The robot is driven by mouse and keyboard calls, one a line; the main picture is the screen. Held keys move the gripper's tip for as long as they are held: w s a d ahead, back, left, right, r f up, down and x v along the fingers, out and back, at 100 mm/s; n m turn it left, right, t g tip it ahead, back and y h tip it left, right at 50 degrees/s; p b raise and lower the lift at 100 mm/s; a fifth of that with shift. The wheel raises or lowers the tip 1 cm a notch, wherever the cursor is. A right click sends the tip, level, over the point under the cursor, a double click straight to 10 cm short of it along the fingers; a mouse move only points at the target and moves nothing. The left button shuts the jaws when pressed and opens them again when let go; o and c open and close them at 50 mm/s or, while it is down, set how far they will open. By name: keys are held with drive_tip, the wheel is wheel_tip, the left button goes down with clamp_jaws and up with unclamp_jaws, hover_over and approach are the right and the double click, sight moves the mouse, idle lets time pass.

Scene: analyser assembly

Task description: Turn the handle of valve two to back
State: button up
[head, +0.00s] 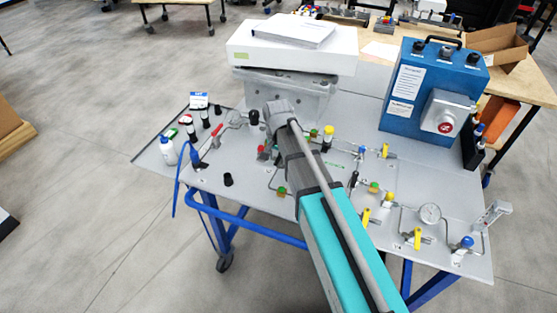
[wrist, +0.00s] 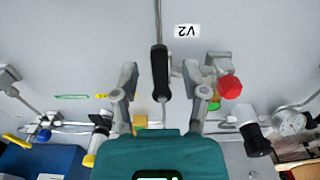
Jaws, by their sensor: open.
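The valve two handle (wrist: 160,75) is a black grip on a thin metal stem, upright in the wrist view. The label V2 (wrist: 187,31) shows upside down beside it. My gripper (wrist: 170,76) is open, with one finger on each side of the handle. A gap shows on both sides, so the fingers do not seem to touch it. In the head view my arm covers most of the gripper and the handle.
A red knob (wrist: 230,87) sits close to the right finger. A gauge (wrist: 290,122) and a black cylinder (wrist: 253,138) are farther right. In the head view a blue box (head: 408,110) and white unit (head: 270,58) stand at the back of the panel (head: 360,108).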

drive_tip(key=shift+c, duration=0.2)
clamp_jaws()
